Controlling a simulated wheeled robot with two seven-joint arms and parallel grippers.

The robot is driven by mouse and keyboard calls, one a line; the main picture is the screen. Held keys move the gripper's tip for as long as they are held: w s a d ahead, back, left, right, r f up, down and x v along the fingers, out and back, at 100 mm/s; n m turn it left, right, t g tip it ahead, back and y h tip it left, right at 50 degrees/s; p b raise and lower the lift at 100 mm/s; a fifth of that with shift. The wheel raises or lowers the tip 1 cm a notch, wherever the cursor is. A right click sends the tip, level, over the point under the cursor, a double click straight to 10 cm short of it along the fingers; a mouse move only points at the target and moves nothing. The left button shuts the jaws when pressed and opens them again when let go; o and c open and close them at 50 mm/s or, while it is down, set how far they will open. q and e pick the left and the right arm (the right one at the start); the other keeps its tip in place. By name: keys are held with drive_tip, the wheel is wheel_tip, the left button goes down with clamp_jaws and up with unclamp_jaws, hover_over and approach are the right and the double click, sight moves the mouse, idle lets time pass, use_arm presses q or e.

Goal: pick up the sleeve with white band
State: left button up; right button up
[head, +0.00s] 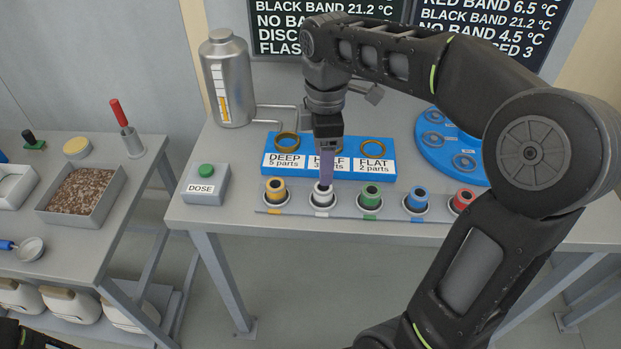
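The sleeve with the white band (322,197) stands upright in the second holder from the left in the row on the table's front strip. My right gripper (325,184) points down right above it, its purple fingers at the sleeve's top. The fingers overlap in this view, so I cannot tell whether they touch or grip the sleeve. The sleeve still sits in its holder. My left gripper is not in view.
Sleeves with yellow (275,188), green (370,194), blue (416,199) and red (463,200) bands stand in the same row. Behind is a blue block (270,160) labelled DEEP, HALF and FLAT. A DOSE button box (207,187) stands left.

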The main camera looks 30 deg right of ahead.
sight(323, 194)
drive_tip(key=shift+s+r, duration=0.1)
drive_tip(key=shift+s, duration=0.25)
drive_tip(key=shift+w+f, duration=0.1)
drive_tip(key=shift+f, duration=1.25)
drive_tip(key=shift+w+f+p, duration=0.2)
drive_tip(key=shift+f+p, duration=0.1)
drive_tip(key=shift+f, duration=2.3)
clamp_jaws()
